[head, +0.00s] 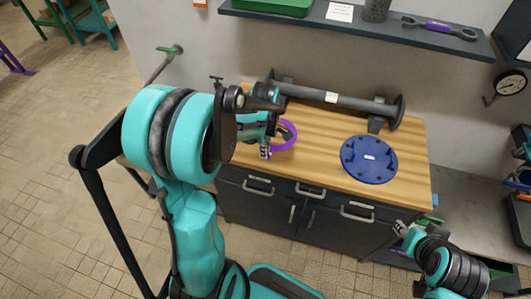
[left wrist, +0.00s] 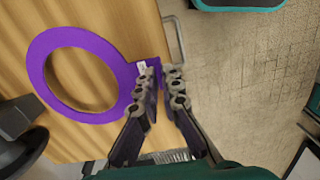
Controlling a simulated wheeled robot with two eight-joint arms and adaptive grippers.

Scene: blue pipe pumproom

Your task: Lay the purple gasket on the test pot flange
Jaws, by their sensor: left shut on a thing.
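The purple gasket (head: 293,139) is a flat ring with a short tab, over the left part of the wooden worktop. In the left wrist view the gasket (left wrist: 124,88) shows whole, with the tab between the fingers. My left gripper (head: 265,151) is shut on this tab; its fingers also show in the left wrist view (left wrist: 161,80). I cannot tell whether the ring touches the wood.
A dark flanged pipe (head: 335,98) lies along the back of the worktop (head: 320,165). A wall shelf (head: 350,25) above carries a green tray and a wrench (head: 440,27). Drawers with handles (head: 310,190) face the front. Clear wood lies between gasket and flange.

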